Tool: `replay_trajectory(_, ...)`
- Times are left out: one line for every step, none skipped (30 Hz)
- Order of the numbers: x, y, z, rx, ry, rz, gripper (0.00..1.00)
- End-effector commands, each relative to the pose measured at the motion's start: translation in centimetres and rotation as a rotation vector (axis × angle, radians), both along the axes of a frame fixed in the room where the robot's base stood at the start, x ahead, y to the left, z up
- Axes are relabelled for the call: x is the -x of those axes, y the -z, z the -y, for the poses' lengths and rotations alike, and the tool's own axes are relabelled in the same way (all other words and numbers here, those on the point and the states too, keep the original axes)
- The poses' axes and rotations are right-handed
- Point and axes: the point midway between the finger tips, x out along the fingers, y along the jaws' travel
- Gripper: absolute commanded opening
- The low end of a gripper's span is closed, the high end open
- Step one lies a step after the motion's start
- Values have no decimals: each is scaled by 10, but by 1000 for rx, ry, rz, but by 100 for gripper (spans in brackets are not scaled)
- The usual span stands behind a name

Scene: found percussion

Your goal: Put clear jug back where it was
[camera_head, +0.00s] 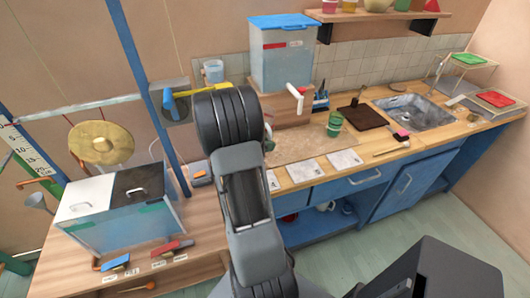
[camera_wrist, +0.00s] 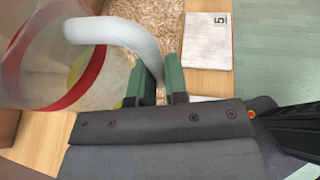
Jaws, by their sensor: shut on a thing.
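The clear jug (camera_wrist: 35,65) fills the left of the wrist view. It has a see-through body, a red band, a yellow patch and a thick pale handle (camera_wrist: 100,32). My gripper (camera_wrist: 160,82), with green fingers, is shut on the lower end of this handle, though the exact contact is partly hidden. In the head view my arm blocks my gripper and the jug. The wrist view shows a speckled mat (camera_wrist: 160,20) below and a white card marked 5 (camera_wrist: 206,42) beside the jug on the wooden counter.
A blue-lidded tank (camera_head: 283,60) with a tap stands behind my arm. A green cup (camera_head: 334,124), a dark board (camera_head: 362,117) and a sink (camera_head: 415,110) lie to the right. Several white cards (camera_head: 345,160) line the front edge. A lidded box (camera_head: 120,220) stands left.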

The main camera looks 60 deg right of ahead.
Motion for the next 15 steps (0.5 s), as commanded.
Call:
replay_trajectory(-2, 2, -1, 0, 0, -1, 0)
replay_trajectory(-2, 2, -1, 1, 0, 0, 0)
replay_trajectory(-3, 3, -1, 1, -1, -1, 0)
replay_trajectory(-4, 5, -2, -1, -2, -1, 0)
replay_trajectory(-6, 8, -3, -1, -3, -2, 0)
replay_trajectory(-9, 12, -5, -1, -3, -3, 0)
replay_trajectory(-8, 16, -4, -2, -2, -5, 0)
replay_trajectory(-8, 20, -4, -2, -2, -5, 0)
replay_trajectory(-8, 25, -4, -2, -2, -5, 0)
replay_trajectory(-8, 29, -4, -2, -2, -5, 0)
replay_trajectory(-7, 32, -4, -2, -2, -3, 0)
replay_trajectory(-7, 35, -4, -2, -2, -3, 0)
replay_trajectory(-7, 37, -4, -1, -1, -3, 0)
replay_trajectory(-7, 38, -4, -1, -1, -2, 0)
replay_trajectory(-7, 39, -4, 0, -1, 0, 0)
